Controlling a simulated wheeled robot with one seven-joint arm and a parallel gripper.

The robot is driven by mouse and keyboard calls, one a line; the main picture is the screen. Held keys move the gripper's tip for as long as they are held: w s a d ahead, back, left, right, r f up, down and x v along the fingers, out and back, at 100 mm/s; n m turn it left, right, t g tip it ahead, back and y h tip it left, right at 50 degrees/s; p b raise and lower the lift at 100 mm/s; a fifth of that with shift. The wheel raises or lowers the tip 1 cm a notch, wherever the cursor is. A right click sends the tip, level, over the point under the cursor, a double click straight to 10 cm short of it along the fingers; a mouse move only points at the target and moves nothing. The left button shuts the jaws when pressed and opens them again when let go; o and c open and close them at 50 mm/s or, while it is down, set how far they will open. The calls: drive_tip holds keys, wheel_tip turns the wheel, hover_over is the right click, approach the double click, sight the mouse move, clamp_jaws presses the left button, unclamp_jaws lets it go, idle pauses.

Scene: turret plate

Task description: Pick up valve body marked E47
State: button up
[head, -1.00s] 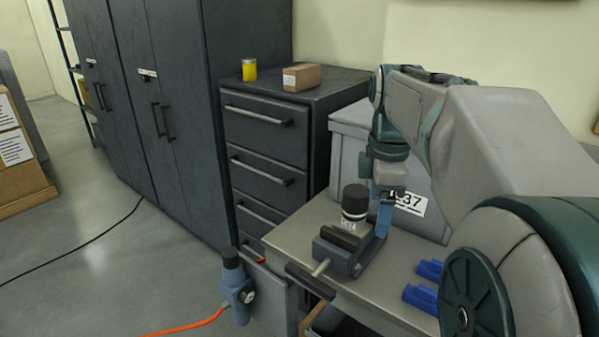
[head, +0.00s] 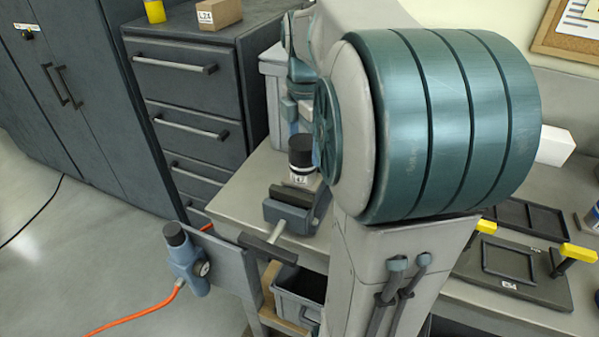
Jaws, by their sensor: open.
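The valve body (head: 302,153), a short cylinder with a black top and a pale band, stands upright by the bench vise (head: 290,210). Its white label seems to end in 47; the first character is hard to read. Whether it sits in the jaws or just behind them I cannot tell. My gripper (head: 296,112) is open, just above and behind the valve body, and largely hidden by my own arm. No contact between them can be made out.
A grey workbench (head: 240,190) carries the vise. A blue-grey gauge fitting (head: 186,258) with an orange hose hangs at its left side. A drawer cabinet (head: 190,100) with a box marked L24 (head: 219,13) stands behind. A plate with yellow clamps (head: 515,275) lies right.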

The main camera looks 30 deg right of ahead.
sight(303, 167)
drive_tip(key=f, duration=0.5)
drive_tip(key=shift+w, duration=0.2)
drive_tip(key=c, duration=1.5)
